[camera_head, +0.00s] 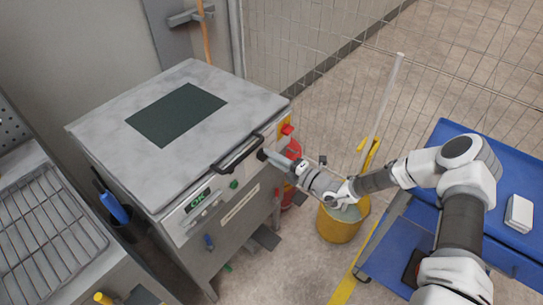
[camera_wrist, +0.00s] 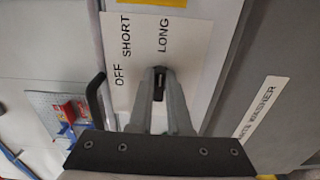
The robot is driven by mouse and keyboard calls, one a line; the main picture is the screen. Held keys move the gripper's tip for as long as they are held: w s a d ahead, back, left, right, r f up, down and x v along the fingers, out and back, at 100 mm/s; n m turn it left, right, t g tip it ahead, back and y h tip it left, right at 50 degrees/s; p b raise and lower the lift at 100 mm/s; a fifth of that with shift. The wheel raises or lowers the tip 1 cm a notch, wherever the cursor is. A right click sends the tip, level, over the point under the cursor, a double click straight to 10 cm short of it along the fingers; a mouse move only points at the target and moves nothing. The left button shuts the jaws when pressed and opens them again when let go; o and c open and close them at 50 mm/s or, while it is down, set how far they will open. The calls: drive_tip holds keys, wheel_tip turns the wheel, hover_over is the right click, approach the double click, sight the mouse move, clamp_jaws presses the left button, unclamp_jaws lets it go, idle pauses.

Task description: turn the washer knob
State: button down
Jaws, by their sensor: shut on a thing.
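The washer (camera_head: 105,108) is a grey metal cabinet with a flat lid, at the left of centre in the head view. Its dial plate (camera_wrist: 198,85) is white with OFF, SHORT and LONG printed on it. The washer knob (camera_wrist: 159,84) shows as a small dark piece between my fingertips, below the word LONG. It looks roughly in line with LONG, but most of it is covered by the fingers. My gripper (camera_wrist: 160,78) is shut on the knob. In the head view my gripper (camera_head: 264,155) reaches the cabinet's front right, and the knob is hidden there.
A black lid handle (camera_head: 238,155) sticks out close beside my gripper. A lit green display (camera_head: 197,201) is on the front panel. A yellow bucket (camera_head: 338,229) stands below my arm, near a blue cart (camera_head: 463,130). A red extinguisher (camera_head: 293,149) stands behind my wrist.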

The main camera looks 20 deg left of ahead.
drive_tip(key=c, duration=0.9)
unclamp_jaws()
drive_tip(key=shift+o, duration=0.2)
drive_tip(key=v, duration=1.7)
drive_tip(key=shift+d+p, duration=0.2)
drive_tip(key=shift+p, duration=0.25)
drive_tip(key=shift+s, duration=0.15)
